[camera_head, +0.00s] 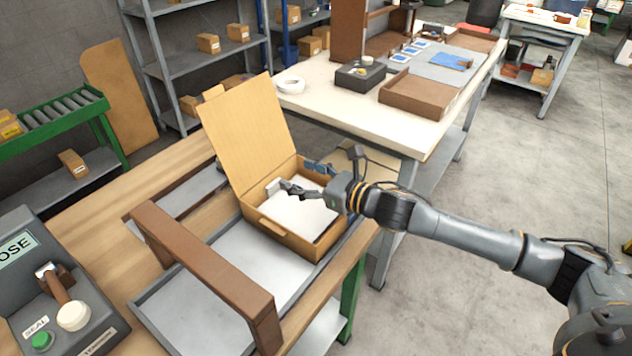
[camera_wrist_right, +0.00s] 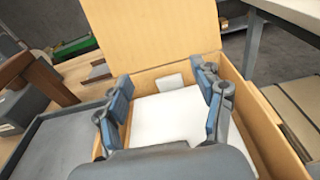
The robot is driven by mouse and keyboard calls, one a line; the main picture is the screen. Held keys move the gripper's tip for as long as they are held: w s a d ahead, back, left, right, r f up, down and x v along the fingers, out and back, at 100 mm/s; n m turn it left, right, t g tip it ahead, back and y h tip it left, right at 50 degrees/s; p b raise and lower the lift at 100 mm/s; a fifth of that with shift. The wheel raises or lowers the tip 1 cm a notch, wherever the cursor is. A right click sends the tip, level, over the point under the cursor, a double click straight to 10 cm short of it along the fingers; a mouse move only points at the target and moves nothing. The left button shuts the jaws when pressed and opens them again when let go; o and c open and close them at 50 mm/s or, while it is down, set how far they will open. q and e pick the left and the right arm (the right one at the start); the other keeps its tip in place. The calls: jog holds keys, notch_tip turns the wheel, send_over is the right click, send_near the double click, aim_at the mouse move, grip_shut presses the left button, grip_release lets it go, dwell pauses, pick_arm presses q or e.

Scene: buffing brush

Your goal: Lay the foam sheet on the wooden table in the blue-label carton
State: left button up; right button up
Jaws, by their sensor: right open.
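An open cardboard carton (camera_head: 266,226) stands in a grey tray on the wooden table (camera_head: 88,228), its lid (camera_head: 245,130) raised at the back. A flat white sheet (camera_head: 300,216), looking like the foam sheet, lies inside the carton; it also shows in the right wrist view (camera_wrist_right: 180,118). My right gripper (camera_head: 303,180) is open over the carton, its fingers spread above the sheet. A small pale rectangle (camera_wrist_right: 171,82) shows by the carton's back wall; I cannot tell what it is. No blue label is visible on the carton. My left gripper is not in view.
A brown frame (camera_head: 205,262) spans the grey tray (camera_head: 172,312) left of the carton. A dark control box (camera_head: 85,290) with a green button stands at the lower left. A pale workbench (camera_head: 325,108) with a brown tray (camera_head: 418,95) stands behind.

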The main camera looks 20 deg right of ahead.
jog(key=shift+v, duration=2.25)
